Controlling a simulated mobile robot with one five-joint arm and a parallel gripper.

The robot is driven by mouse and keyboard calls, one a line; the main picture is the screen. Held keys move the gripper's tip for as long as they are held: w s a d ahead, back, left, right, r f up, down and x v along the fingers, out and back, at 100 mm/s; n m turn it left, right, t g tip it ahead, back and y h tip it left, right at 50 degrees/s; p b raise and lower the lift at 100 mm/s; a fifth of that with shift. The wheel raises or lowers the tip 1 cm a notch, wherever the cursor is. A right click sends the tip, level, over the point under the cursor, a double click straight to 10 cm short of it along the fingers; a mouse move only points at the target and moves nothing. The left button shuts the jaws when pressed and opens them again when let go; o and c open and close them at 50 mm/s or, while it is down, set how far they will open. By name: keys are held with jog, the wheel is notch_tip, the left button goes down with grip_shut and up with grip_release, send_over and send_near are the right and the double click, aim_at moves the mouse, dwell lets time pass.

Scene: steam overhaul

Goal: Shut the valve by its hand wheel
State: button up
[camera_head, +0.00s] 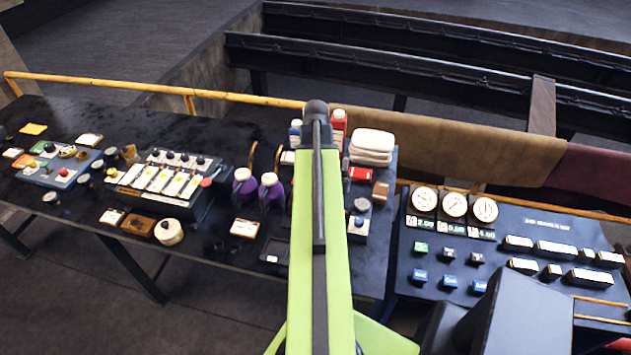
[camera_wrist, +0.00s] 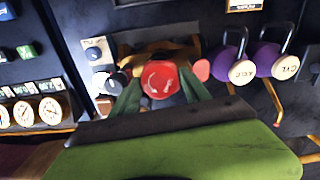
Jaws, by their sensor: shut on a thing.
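The red hand wheel (camera_wrist: 160,78) shows from above in the wrist view, at the middle, as a rounded red piece. My gripper (camera_wrist: 158,92) has its two green fingers on either side of it and is shut on it. A brass-coloured part (camera_wrist: 168,46) shows just beyond the wheel, probably of the valve. The wheel's turn position cannot be told. In the head view my lime-green arm hides the gripper and the wheel.
Two purple-bodied oilers (camera_head: 257,190) stand left of my arm, and also right of the wheel in the wrist view (camera_wrist: 240,60). Red and white bottles (camera_head: 338,126) and folded white cloths (camera_head: 372,146) stand behind. A gauge panel (camera_head: 455,228) is at the right.

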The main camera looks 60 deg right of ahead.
jog(key=m, duration=0.4)
jog(key=m, duration=0.5)
jog(key=shift+m, duration=0.3)
